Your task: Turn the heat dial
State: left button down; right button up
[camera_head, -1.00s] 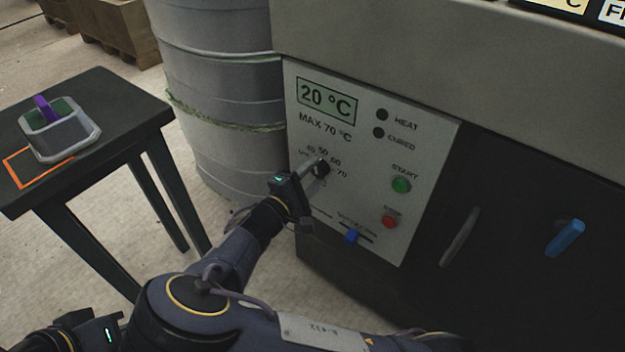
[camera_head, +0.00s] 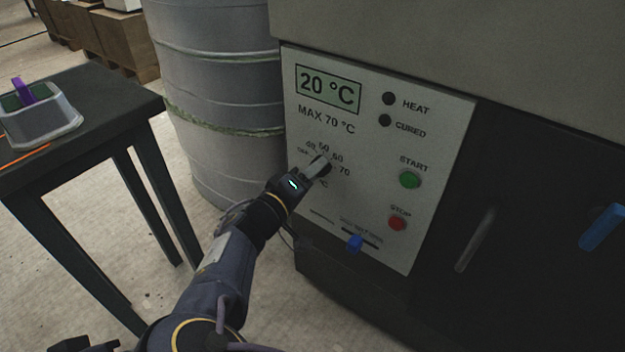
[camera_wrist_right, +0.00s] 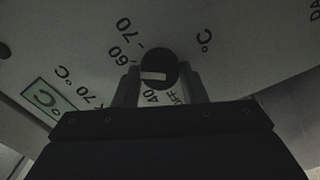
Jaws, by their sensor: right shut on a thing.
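The heat dial (camera_head: 323,166) is a black round knob on the white control panel (camera_head: 350,135), with printed marks such as 50, 60 and 70 around it. My right gripper (camera_head: 318,167) is shut on the dial and hides part of it. In the right wrist view the dial (camera_wrist_right: 158,69) sits between the two fingers of my right gripper (camera_wrist_right: 158,82), and its pale pointer mark faces left, roughly between the 40 and 60 marks. The display (camera_head: 328,89) reads 20 °C. My left gripper is not clearly in view.
A blue handle (camera_head: 602,228) is at the right. A grey drum (camera_head: 215,90) stands left of the panel. A dark table (camera_head: 95,115) holds a grey container (camera_head: 42,124).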

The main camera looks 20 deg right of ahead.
jog(key=shift+m, duration=0.4)
jog(key=o, duration=1)
jog(key=p+v, duration=0.2)
jog(key=v, duration=0.5)
jog(key=shift+s+a, duration=0.25)
jog(key=shift+a, duration=0.1)
